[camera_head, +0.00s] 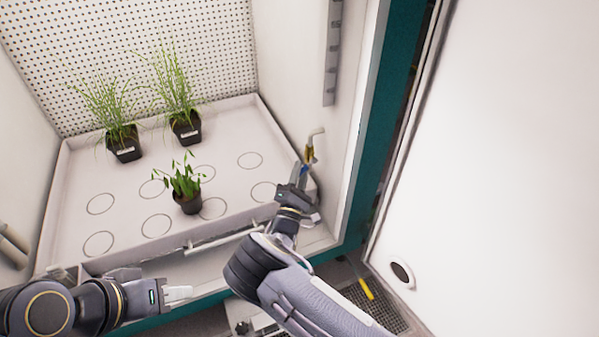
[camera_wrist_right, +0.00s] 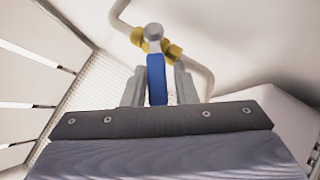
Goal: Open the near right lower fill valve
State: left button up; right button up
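The fill valve shows as a brass body (camera_head: 309,154) on a bent pale pipe at the chamber's right wall, near the tray's right corner. In the right wrist view its brass fittings (camera_wrist_right: 172,50) and its blue lever handle (camera_wrist_right: 157,80) are close ahead. My right gripper (camera_head: 300,174) reaches up to the valve. In the wrist view its two fingers (camera_wrist_right: 160,88) stand on either side of the blue handle, with a visible gap on the right side; contact on the left side is unclear. My left gripper (camera_head: 178,294) is low at the chamber's front, away from the valve, its finger opening unclear.
A white tray (camera_head: 105,180) with marked circles holds two grassy pots (camera_head: 124,143) (camera_head: 186,127) and a small leafy pot (camera_head: 189,201). A pale bar (camera_head: 222,238) runs along the tray's front. A teal frame (camera_head: 388,110) and a large white panel (camera_head: 500,150) stand right.

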jog(key=shift+o, duration=1.1)
jog(key=shift+r, duration=0.1)
jog(key=shift+s, duration=0.15)
jog(key=p+v, duration=0.2)
jog(key=v, duration=0.5)
jog(key=shift+s+a+f, duration=0.2)
